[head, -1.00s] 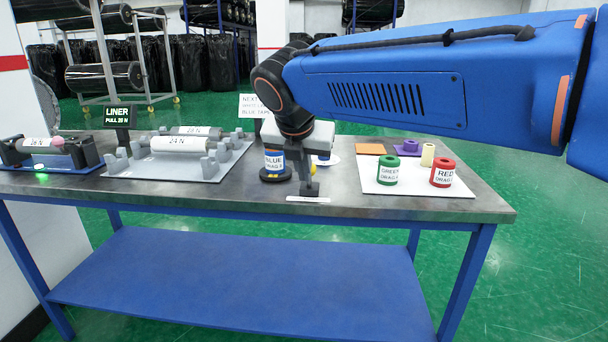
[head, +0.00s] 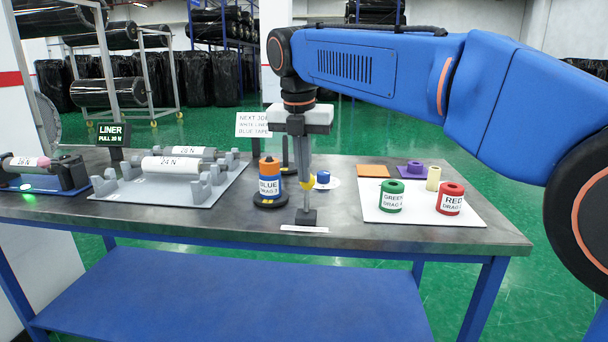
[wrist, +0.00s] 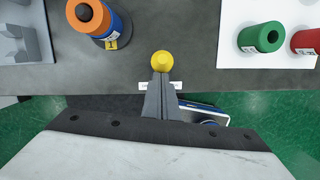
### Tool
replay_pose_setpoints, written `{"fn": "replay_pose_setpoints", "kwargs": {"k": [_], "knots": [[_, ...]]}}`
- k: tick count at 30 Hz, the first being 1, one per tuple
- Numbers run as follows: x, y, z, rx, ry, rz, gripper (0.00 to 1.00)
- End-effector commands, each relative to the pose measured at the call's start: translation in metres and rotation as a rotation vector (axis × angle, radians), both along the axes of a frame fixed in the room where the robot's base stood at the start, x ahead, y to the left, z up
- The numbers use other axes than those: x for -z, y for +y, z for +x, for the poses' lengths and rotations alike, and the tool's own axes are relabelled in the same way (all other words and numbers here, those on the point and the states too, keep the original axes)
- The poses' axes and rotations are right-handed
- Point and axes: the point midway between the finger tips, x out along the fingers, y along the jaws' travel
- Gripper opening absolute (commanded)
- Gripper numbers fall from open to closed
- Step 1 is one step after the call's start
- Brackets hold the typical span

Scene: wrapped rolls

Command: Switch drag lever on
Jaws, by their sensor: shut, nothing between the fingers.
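The drag lever has a yellow ball knob (head: 309,182) and a dark block base (head: 306,217) near the table's front edge, with a white label (head: 304,229) before it. My gripper (head: 305,174) points down, shut and empty, right at the knob and partly in front of it. In the wrist view the yellow knob (wrist: 162,61) shows just beyond my shut fingertips (wrist: 160,76); I cannot tell whether they touch. I cannot tell the lever's on or off position.
A blue roll with an orange roll on top (head: 269,182) stands on a black base left of the lever. A white board (head: 425,214) with green (head: 391,196) and red (head: 450,198) rolls lies right. A grey roller stand (head: 170,190) is at left. A sign (head: 252,124) stands behind.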

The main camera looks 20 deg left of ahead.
Motion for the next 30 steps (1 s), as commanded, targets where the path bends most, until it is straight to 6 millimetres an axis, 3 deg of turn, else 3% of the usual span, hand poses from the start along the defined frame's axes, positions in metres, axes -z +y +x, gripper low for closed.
{"fn": "replay_pose_setpoints", "kwargs": {"k": [12, 30], "knots": [[0.005, 0.009, 0.038, 0.001, 0.0, -0.001, 0.0], [0.013, 0.012, 0.054, 0.002, -0.001, -0.005, 0.0]]}}
